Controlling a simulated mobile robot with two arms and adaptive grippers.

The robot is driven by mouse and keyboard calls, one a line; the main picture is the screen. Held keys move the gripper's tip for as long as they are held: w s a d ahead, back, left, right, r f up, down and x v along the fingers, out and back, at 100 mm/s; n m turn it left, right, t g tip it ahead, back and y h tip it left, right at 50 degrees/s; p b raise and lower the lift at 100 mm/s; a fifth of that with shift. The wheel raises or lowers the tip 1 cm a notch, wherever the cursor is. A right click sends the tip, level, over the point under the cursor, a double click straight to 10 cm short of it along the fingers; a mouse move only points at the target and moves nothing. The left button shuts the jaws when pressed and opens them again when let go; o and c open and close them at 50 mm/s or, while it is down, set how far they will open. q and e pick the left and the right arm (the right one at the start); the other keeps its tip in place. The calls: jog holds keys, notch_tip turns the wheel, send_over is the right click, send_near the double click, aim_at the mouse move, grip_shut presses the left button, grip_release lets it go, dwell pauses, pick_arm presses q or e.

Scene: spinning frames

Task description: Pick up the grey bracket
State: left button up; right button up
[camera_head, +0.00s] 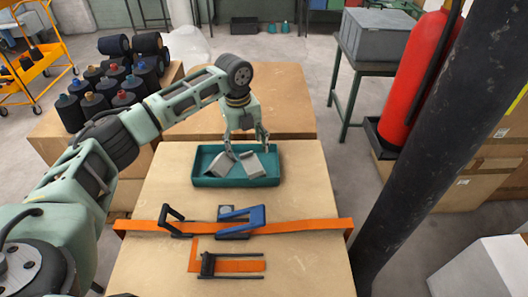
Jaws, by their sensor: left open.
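Grey angular metal parts lie in a teal tray (235,182) on the wooden table. One grey bracket part (251,164) is at the right of the tray and another grey piece (221,165) leans beside it on the left; I cannot tell whether they are one bracket or two. My left gripper (247,147) hangs over the tray with its fingers apart, one on the left and one near the right piece. I cannot tell if a finger touches them. My right gripper is not in view.
A black frame (172,221), a blue frame (240,222) and another black frame (208,266) lie by orange strips in front of the tray. Dark spools (108,82) crowd the left. A black column (425,140) and red cylinder (408,80) stand right.

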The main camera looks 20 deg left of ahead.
aim_at(251, 163)
pick_arm(q)
jog(key=shift+f, duration=0.35)
jog(key=shift+s+d+f+p, duration=0.15)
jog(key=shift+f+p, duration=0.1)
jog(key=shift+f, duration=0.35)
jog(key=shift+s+d+f+p, duration=0.15)
jog(key=shift+f+p, duration=0.05)
jog(key=shift+f, duration=0.35)
jog(key=f, duration=0.3)
jog(key=shift+w+d+f+p, duration=0.35)
jog(key=shift+d+f+p, duration=0.05)
jog(key=shift+f, duration=0.3)
jog(key=c, duration=1.4)
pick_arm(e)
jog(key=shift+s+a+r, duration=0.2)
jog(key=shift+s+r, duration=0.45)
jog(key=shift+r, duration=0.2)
pick_arm(q)
jog(key=shift+r, duration=0.15)
